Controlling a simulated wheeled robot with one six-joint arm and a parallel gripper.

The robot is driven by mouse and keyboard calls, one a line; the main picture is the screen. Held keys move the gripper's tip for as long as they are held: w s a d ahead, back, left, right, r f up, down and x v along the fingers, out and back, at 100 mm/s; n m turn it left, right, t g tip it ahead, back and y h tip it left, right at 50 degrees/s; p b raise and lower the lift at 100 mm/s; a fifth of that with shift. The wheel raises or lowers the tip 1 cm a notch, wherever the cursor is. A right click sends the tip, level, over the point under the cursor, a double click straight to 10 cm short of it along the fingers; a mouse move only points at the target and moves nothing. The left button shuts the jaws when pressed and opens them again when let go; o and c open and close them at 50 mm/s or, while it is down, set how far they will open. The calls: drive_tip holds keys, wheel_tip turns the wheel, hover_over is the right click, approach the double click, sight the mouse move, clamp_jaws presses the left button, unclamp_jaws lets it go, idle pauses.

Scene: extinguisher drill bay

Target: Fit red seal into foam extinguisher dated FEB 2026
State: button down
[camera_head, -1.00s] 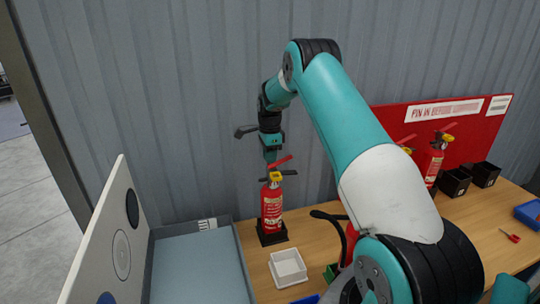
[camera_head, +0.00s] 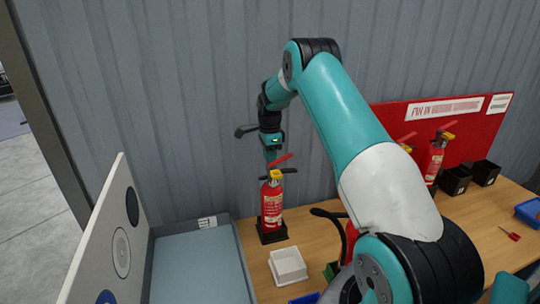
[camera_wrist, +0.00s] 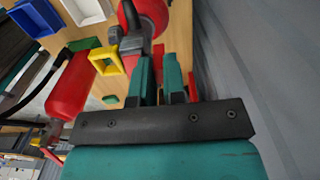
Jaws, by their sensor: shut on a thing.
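In the wrist view, my gripper's teal fingers (camera_wrist: 160,78) are close together beside the extinguisher's dark head. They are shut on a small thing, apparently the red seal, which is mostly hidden. I cannot tell whether it touches the extinguisher.
A white tray (camera_head: 288,266) is in front of the extinguisher, and a grey-blue bin (camera_head: 200,262) is at its left. Another extinguisher (camera_head: 433,160) stands by the red board (camera_head: 485,130), near black boxes (camera_head: 455,181). A small red item (camera_head: 510,235) lies at right. My arm hides the middle.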

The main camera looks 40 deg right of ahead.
drive_tip(key=shift+f, duration=0.35)
idle(0.4)
drive_tip(key=c, duration=1.1)
unclamp_jaws()
drive_tip(key=shift+r, duration=0.1)
